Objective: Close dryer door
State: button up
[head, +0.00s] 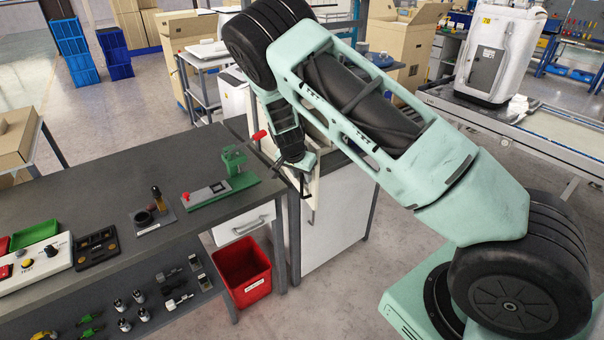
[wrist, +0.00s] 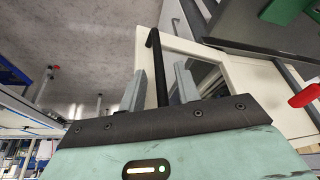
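The dryer is a white cabinet (head: 335,222) right of the dark workbench in the head view, largely behind my arm. Its cream door (wrist: 232,60) shows in the wrist view as a frame around a dark window, apparently standing open. A black bar handle (wrist: 157,62) runs along the door's edge. My gripper (wrist: 160,80) is open, with its two grey fingers on either side of the handle and gaps visible. In the head view my gripper (head: 303,172) is at the door's edge, with the contact hidden.
The dark workbench (head: 110,185) stands close on the left, with a green clamp tool (head: 232,168) and its red-handled lever near my gripper. A red bin (head: 243,272) is below the bench's end. Open floor lies right of the cabinet.

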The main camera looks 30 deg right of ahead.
jog(key=shift+x, duration=0.8)
grip_shut()
